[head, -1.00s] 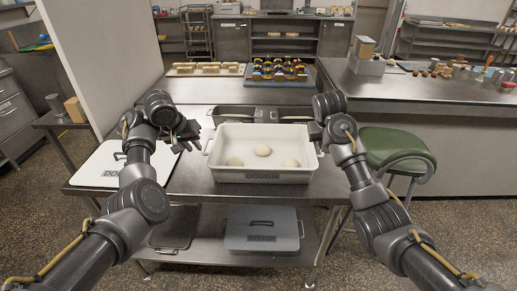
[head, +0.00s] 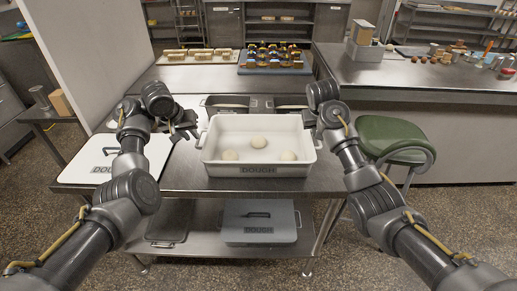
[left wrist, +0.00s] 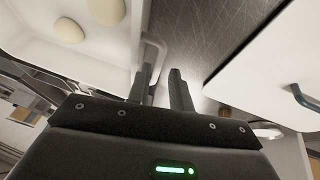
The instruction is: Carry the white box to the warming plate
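The white box (head: 257,170), marked DOUGH, stands upright on the metal table in the head view, with 3 dough balls inside. Its wall and a side handle also show in the left wrist view (left wrist: 95,62). My left gripper (head: 188,130) is just left of the box, by its left handle. In the left wrist view its two fingers (left wrist: 162,85) are apart, close to the handle; I cannot tell whether they touch it. My right gripper (head: 310,119) is at the box's right end, mostly hidden by its own arm. I cannot make out which surface is the warming plate.
A white DOUGH lid (head: 85,165) lies left of the box. Dark pans (head: 225,101) stand behind it. A grey lidded box (head: 260,232) is on the lower shelf. A green stool (head: 395,135) stands right, by a long counter (head: 430,85). A tray of goods (head: 247,70) is behind.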

